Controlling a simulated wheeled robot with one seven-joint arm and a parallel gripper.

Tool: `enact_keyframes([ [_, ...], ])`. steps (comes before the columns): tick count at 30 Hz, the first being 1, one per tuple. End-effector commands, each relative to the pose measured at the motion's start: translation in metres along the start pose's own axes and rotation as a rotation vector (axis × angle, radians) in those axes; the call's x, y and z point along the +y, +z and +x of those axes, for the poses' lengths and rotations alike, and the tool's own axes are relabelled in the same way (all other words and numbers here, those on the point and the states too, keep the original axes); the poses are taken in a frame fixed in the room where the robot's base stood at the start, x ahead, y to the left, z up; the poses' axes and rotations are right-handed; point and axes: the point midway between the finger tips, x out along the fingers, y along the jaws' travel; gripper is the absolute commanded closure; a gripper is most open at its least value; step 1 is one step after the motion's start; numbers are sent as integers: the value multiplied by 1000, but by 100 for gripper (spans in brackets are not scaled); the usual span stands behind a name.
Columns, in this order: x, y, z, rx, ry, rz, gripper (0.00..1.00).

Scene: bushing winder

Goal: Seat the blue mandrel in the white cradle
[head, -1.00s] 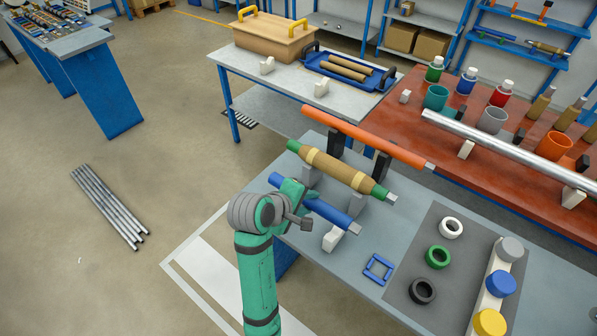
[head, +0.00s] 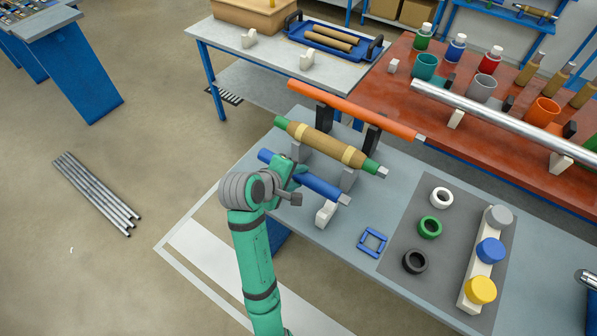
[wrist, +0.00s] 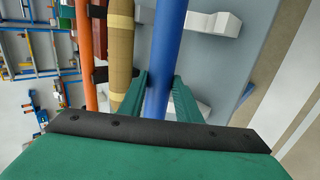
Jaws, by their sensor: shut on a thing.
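The blue mandrel (head: 322,187) is a long blue rod with a bare metal end, held nearly level. My gripper (head: 297,176) is shut around its middle. In the wrist view the mandrel (wrist: 168,35) runs between the two green fingers of my gripper (wrist: 160,85). One white cradle block (head: 326,213) stands on the grey table by the mandrel's metal end. In the wrist view a white cradle block (wrist: 222,22) lies behind the mandrel, and another (wrist: 203,107) is partly hidden by a finger. I cannot tell whether the mandrel touches the blocks.
A tan wound mandrel (head: 325,146) with green ends lies on grey supports close behind. An orange rod (head: 355,108) lies behind it on black supports. A blue frame (head: 373,242) and a grey mat (head: 400,238) with rings lie to the right.

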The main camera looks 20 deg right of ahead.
Motion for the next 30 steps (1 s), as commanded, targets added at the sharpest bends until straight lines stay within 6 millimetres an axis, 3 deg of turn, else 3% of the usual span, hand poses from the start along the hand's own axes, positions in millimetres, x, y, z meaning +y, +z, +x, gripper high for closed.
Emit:
enact_keyframes([
  [30,-43,0,42,1,2,2,100],
])
